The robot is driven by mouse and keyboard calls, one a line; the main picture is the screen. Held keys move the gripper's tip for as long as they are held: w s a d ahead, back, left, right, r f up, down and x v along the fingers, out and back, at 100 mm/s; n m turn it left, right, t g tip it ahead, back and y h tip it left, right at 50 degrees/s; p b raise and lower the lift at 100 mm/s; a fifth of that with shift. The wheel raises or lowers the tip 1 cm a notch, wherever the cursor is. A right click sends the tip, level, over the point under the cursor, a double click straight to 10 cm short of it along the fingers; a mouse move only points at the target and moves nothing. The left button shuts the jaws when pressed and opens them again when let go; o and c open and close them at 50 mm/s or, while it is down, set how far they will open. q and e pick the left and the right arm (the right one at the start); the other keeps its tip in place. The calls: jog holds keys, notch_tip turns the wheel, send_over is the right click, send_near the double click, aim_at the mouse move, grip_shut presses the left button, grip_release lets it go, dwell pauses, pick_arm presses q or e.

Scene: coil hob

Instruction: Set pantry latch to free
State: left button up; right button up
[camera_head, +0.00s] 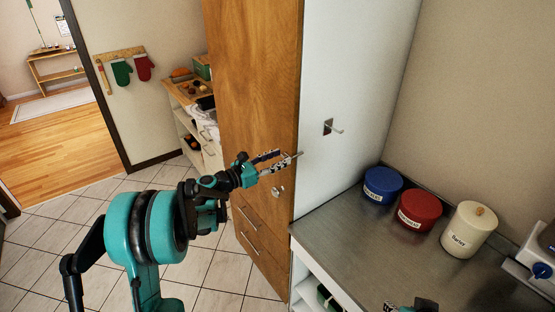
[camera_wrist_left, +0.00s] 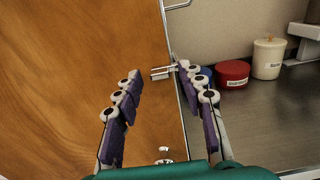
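The pantry (camera_head: 255,90) is a tall wooden-fronted cabinet with a white side panel. A small metal latch (camera_wrist_left: 162,73) sits at the door's edge in the left wrist view, ahead of and between my finger tips. It also shows in the head view (camera_head: 297,156), partly covered by my fingers. My left gripper (camera_head: 279,161) is open in front of the door edge, its fingers apart on either side of the latch in the left wrist view (camera_wrist_left: 163,78). I cannot tell if they touch it. Part of my right gripper (camera_head: 412,306) shows at the bottom edge; its fingers are unclear.
A round knob (camera_head: 278,191) sits lower on the pantry front. A metal lever (camera_head: 331,128) sticks out from the white side panel. Blue (camera_head: 383,185), red (camera_head: 420,209) and cream (camera_head: 468,230) canisters stand on the grey counter (camera_head: 350,240).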

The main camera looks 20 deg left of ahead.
aim_at(282, 157)
pick_arm(q)
grip_shut()
jog(key=shift+m, duration=0.3)
jog(key=m, duration=0.1)
jog(key=m+b, duration=0.1)
jog(key=shift+r+m, duration=0.3)
jog(key=shift+m, duration=0.1)
jog(key=m, duration=0.2)
jog(key=m+b, duration=0.1)
jog(key=m, duration=0.1)
jog(key=shift+s+d+r+m, duration=0.2)
jog(key=shift+r+m, duration=0.1)
jog(key=shift+r, duration=0.1)
jog(key=m, duration=0.3)
jog(key=m+b, duration=0.1)
jog(key=m, duration=0.1)
jog(key=shift+s+d+r, duration=0.25)
jog(key=shift+d+r, duration=0.05)
jog(key=shift+d, duration=0.05)
jog(key=shift+s+d+r+m+b, duration=0.1)
jog(key=shift+s+d+m+b, duration=0.1)
jog(key=shift+m, duration=1.05)
jog(key=shift+s+d+m+b, duration=0.1)
jog(key=shift+d+m+b, duration=0.05)
jog(key=shift+m, duration=1.1)
